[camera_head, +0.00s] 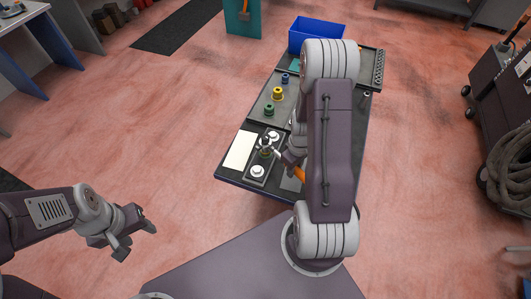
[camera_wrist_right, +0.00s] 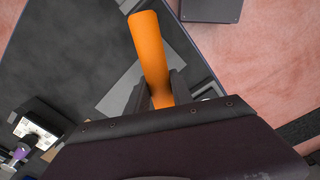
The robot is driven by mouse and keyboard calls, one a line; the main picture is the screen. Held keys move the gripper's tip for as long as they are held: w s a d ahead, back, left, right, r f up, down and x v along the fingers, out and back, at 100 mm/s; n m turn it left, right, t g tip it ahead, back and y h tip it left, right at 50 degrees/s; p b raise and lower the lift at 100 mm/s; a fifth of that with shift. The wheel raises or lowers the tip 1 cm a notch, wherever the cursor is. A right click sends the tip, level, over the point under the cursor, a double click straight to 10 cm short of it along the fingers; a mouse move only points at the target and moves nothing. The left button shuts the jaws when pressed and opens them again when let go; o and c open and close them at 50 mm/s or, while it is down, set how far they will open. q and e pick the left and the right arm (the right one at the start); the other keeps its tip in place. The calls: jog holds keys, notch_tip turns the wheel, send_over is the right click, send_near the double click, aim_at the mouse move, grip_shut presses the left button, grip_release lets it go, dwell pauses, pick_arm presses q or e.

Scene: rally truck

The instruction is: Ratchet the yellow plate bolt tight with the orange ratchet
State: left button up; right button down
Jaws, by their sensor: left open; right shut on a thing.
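The orange ratchet (camera_head: 299,175) is held in my right gripper (camera_head: 290,160) over the near end of the workbench. Its grey head (camera_head: 267,147) is above the middle of a dark bolt plate (camera_head: 250,180). A small yellowish part (camera_head: 265,154) shows just under the head; whether the ratchet is seated on the yellow bolt cannot be told. In the right wrist view the orange handle (camera_wrist_right: 149,50) rises from between the fingers. White round pieces (camera_head: 257,170) sit on both ends of the plate. My left gripper (camera_head: 135,235) is open and empty, left of the bench, over the floor.
A tray holds blue, yellow (camera_head: 277,94) and green (camera_head: 268,109) sockets behind the plate. A blue bin (camera_head: 316,38) stands at the bench's far end. A pale sheet (camera_head: 241,150) lies left of the plate. My right arm hides the bench's right side. Floor on the left is clear.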

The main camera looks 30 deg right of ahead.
jog(key=shift+r+p, duration=0.8)
dwell(0.9)
jog(key=shift+r+p, duration=1.3)
jog(key=shift+r, duration=0.25)
notch_tip(320, 180, up, 4)
jog(key=p, duration=0.3)
jog(key=shift+p, duration=0.35)
